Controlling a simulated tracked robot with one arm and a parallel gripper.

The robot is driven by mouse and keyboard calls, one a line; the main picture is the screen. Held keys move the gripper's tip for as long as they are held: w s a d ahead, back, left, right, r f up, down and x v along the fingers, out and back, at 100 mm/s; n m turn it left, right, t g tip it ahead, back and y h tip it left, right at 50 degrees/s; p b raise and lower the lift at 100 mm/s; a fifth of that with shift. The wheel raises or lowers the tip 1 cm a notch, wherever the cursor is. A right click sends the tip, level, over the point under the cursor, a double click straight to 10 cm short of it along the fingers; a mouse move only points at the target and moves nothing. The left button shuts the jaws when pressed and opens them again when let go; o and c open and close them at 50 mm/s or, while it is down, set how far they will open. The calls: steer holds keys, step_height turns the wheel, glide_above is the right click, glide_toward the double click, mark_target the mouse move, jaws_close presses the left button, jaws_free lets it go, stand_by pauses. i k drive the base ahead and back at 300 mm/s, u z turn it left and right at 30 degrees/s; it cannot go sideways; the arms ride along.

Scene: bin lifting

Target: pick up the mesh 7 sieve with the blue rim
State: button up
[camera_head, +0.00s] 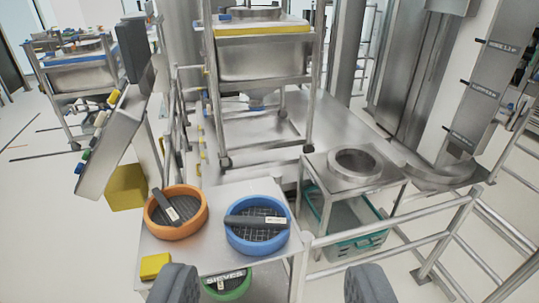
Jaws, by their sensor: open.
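The blue-rimmed sieve (257,240) sits on the right part of a small metal table in the head camera view. It is round, with dark mesh inside and a dark bar with a white label across its top; the label is too small to read. An orange-rimmed sieve (177,219) of similar form sits to its left. My gripper (272,285) shows as two grey fingers at the bottom edge, wide apart and empty. The fingers are nearer to me than the blue sieve, which appears just above the gap between them.
The table (215,262) carries a yellow block (155,266) at its front left. A green-rimmed sieve (228,284) is partly visible below, by a "SIEVES" label. A metal stand with a round opening (355,165) and metal railings (440,235) are on the right. A wheeled bin (262,58) stands behind.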

mark_target(255, 225)
steer(key=z, duration=0.6)
steer(key=i, duration=1.35)
steer(key=u, duration=0.1)
